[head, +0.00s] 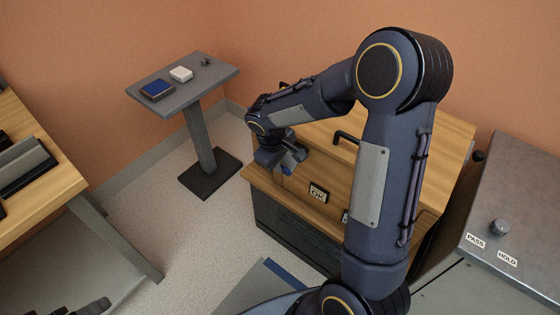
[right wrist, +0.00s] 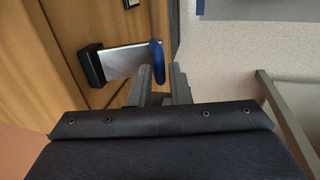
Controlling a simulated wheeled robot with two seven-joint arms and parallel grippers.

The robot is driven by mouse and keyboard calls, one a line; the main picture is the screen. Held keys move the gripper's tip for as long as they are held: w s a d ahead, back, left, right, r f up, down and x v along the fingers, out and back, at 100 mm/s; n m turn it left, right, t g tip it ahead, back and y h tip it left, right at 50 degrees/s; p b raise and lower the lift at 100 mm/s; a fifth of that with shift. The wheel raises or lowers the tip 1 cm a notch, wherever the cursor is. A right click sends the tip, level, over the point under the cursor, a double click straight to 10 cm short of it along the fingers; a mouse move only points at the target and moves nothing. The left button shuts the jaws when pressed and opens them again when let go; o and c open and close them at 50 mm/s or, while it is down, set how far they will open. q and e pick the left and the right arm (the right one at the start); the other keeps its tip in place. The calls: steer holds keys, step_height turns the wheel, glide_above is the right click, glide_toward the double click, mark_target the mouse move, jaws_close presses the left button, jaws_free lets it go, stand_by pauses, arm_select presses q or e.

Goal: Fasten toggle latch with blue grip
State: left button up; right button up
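The toggle latch shows in the right wrist view, with a black base (right wrist: 91,66) on a wooden panel, a silver lever (right wrist: 125,60) and a blue grip (right wrist: 157,62) at the lever's end. My right gripper (right wrist: 160,80) is open, its two fingers apart. The blue grip lies at the fingertips, roughly in line with the gap; I cannot tell whether they touch. In the head view my right gripper (head: 287,158) is at the left end of the wooden cabinet front (head: 335,190), and the latch cannot be made out clearly. My left gripper is not in view.
A grey pedestal table (head: 205,78) with a blue item (head: 157,89) and a white item (head: 181,74) stands behind. A wooden workbench (head: 45,190) is at the left. A grey metal top (head: 525,200) with a knob is at the right.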

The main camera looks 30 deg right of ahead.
jaws_close()
step_height(320, 180, down, 9)
steer(key=d+t+h+b, duration=0.1)
steer(key=t+h+b, duration=0.4)
steer(key=h+b, duration=0.7)
steer(key=shift+w+d+b, duration=0.15)
steer(key=shift+w+b, duration=0.15)
steer(key=shift+b, duration=7.6)
steer(key=shift+f, duration=0.1)
